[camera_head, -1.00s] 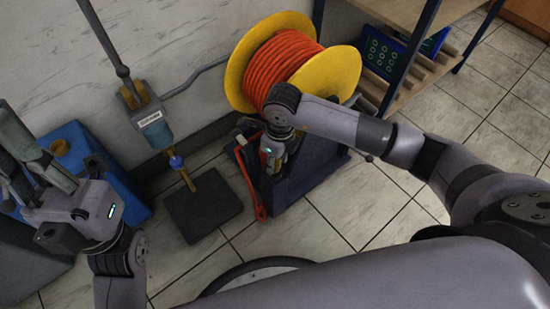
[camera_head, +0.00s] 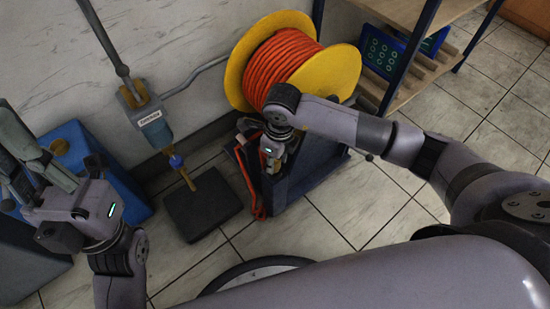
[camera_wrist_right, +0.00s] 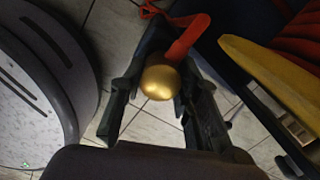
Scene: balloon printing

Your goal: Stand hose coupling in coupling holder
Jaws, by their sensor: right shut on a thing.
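My right gripper (camera_head: 272,165) points down in front of the hose reel in the head view. In the right wrist view (camera_wrist_right: 160,105) its two dark fingers stand on either side of a rounded brass hose coupling (camera_wrist_right: 161,82) and are shut on it. A red hose end (camera_wrist_right: 187,38) shows right behind the coupling. The coupling is hidden by the gripper in the head view. My left gripper (camera_head: 30,165) is over the blue box at the left; its finger opening is unclear. I cannot make out the coupling holder with certainty.
A yellow reel (camera_head: 335,73) of orange hose stands by the wall on a dark blue stand (camera_head: 315,165). A dark floor plate (camera_head: 203,205) lies below a labelled wall fitting (camera_head: 150,127). The blue box (camera_head: 122,180) has a yellow ring. Shelving (camera_head: 440,65) stands at right.

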